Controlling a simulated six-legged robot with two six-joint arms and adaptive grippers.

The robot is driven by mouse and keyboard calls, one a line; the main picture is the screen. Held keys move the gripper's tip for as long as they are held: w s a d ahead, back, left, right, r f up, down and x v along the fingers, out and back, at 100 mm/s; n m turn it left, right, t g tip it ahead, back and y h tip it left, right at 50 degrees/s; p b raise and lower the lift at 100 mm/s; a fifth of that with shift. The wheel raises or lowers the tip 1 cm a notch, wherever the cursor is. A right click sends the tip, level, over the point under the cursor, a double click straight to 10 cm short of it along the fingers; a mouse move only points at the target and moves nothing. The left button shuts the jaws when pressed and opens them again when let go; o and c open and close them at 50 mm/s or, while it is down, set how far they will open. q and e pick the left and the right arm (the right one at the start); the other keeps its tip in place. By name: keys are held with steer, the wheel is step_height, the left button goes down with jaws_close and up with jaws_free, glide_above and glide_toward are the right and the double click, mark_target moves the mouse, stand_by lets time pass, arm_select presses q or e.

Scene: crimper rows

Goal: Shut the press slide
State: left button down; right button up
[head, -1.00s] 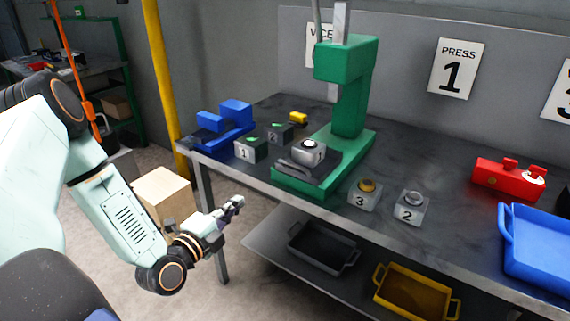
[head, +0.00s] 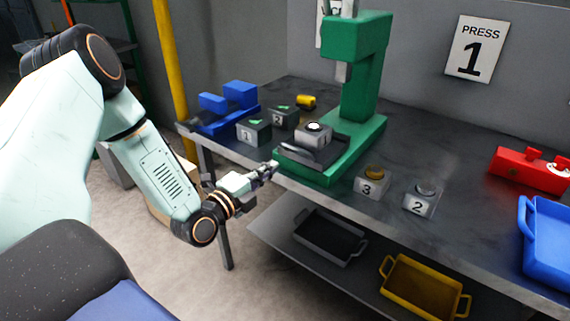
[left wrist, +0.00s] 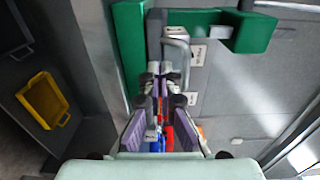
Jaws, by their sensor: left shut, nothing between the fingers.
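The green press (head: 367,75) stands on the bench, its green base (head: 360,150) reaching to the front edge. The dark slide (head: 312,154), with a bar handle at its front, lies on the base. A grey block with a pale round top (head: 314,133) sits on it, out in front of the ram (head: 343,71). My left gripper (head: 268,170) is shut and empty, just left of the slide's front end. In the left wrist view, the fingers (left wrist: 160,72) point toward the handle (left wrist: 183,48) beside the green base (left wrist: 130,45); contact cannot be told. My right gripper is not in view.
Grey blocks 3 (head: 372,180) and 2 (head: 420,199) stand right of the press. Boxes 1 (head: 254,131) and 2 (head: 283,116) and a blue vice (head: 230,105) stand left. A blue tray (head: 548,250) is at right. Trays (head: 425,290) lie on the lower shelf.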

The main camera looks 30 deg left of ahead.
mark_target(291, 153)
arm_select(q)
steer(key=w, duration=0.1)
steer(key=w+b, duration=0.1)
steer(key=w, duration=0.3)
steer(key=shift+w+d, duration=0.15)
steer(key=shift+d, duration=0.1)
steer(key=shift+w, duration=0.3)
steer(key=shift+s+a+r, duration=0.1)
steer(key=shift+s+r, duration=0.1)
steer(key=shift+s, duration=0.1)
steer(key=w+b, duration=0.1)
steer(key=w, duration=0.1)
steer(key=w+b, duration=0.1)
steer(key=w, duration=0.1)
steer(key=shift+w+d+f, duration=0.15)
steer(key=shift+d+f, duration=0.05)
steer(key=shift+w+r, duration=0.1)
steer(key=shift+w, duration=0.2)
steer(key=shift+s, duration=0.1)
